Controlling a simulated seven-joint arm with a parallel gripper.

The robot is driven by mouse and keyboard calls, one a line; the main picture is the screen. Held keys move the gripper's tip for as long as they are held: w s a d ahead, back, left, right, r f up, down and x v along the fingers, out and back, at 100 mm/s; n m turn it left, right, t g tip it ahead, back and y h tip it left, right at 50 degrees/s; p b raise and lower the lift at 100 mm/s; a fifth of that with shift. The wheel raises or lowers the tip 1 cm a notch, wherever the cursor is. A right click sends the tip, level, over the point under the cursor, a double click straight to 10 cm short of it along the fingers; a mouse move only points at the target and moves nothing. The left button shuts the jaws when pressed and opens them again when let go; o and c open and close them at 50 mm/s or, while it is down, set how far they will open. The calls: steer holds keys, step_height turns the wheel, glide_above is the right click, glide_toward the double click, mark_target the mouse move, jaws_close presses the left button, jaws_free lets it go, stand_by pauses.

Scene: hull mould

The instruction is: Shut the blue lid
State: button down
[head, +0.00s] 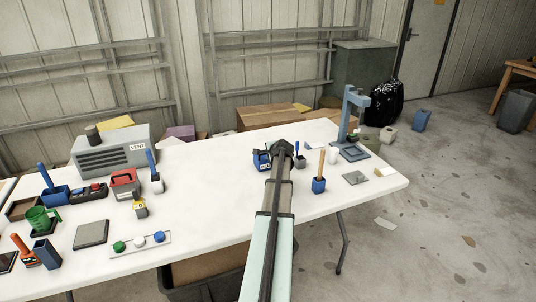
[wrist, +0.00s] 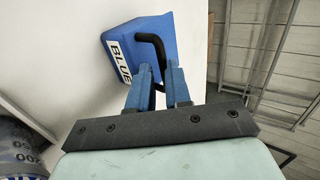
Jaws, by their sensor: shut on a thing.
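A blue box-like thing labelled BLUE (wrist: 150,38) fills the upper middle of the wrist view, with a black bar handle (wrist: 150,40) on its side. In the head view the blue thing (head: 262,160) stands on the white table, just left of my gripper (head: 280,149). In the wrist view my gripper (wrist: 159,75) has its blue fingers close together on the lower end of the black handle. The arm partly hides this spot in the head view. I cannot tell which part is the lid or how far it is open.
A grey VENT box (head: 112,150) and a red case (head: 124,184) are at left. The table's middle is clear.

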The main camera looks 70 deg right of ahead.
steer(key=shift+s+a+f+y, duration=0.15)
steer(key=shift+s+a+f, duration=0.05)
steer(key=shift+f, duration=0.2)
steer(key=shift+s+a+f+y, duration=0.15)
steer(key=shift+f, duration=0.2)
steer(key=c, duration=1.4)
jaws_free()
steer(key=shift+w, duration=0.15)
steer(key=shift+c, duration=0.3)
steer(key=v, duration=1.4)
steer(key=shift+w+d+r, duration=0.15)
steer(key=shift+w+r, duration=0.05)
steer(key=shift+r, duration=0.05)
steer(key=shift+w, duration=0.1)
